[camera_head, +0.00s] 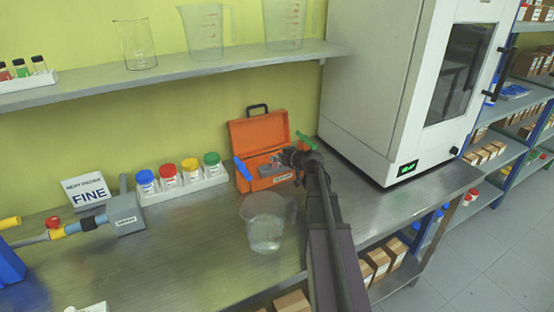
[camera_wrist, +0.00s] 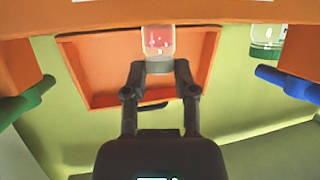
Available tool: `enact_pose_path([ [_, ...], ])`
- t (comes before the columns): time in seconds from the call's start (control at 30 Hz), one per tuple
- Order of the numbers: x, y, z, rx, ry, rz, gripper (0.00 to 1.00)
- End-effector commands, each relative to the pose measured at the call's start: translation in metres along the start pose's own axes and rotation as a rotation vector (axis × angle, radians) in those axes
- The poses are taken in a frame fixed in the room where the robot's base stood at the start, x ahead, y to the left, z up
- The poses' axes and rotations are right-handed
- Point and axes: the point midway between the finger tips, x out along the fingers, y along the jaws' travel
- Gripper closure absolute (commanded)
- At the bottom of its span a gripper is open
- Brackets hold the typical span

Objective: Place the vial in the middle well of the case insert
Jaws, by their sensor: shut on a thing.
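My gripper (camera_wrist: 160,75) is shut on the grey cap of a small clear vial (camera_wrist: 159,41) with reddish contents. The wrist view appears upside down, with the glass pointing to the picture's top. In the head view my gripper (camera_head: 292,158) is at the open orange case (camera_head: 266,182), over or in its front part. The grey case insert (camera_head: 270,168) shows only in part; my gripper covers some of it. The wells cannot be made out. I cannot tell whether the vial's bottom is inside a well or above it.
A blue handle (camera_head: 242,169) and a green handle (camera_head: 306,141) flank the case. A clear beaker (camera_head: 265,228) stands in front. A white rack (camera_head: 184,187) of colour-capped bottles is left, a tall white cabinet (camera_head: 375,80) right. A shelf (camera_head: 180,78) hangs above.

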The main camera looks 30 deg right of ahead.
Motion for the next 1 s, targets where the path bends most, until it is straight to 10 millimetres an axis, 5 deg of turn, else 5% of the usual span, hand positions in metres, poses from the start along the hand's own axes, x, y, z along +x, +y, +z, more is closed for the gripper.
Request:
enact_pose_path([
  [0.27, 0.0016, 0.0003, 0.0042, 0.000, 0.000, 0.000, 1.00],
  [0.3, 0.0013, 0.0003, 0.0037, 0.000, 0.000, 0.000, 0.58],
  [0.4, 0.0011, 0.0004, 0.0032, 0.000, 0.000, 0.000, 0.29],
  [1.0, -0.0010, 0.0006, -0.0017, 0.000, 0.000, 0.001, 0.29],
])
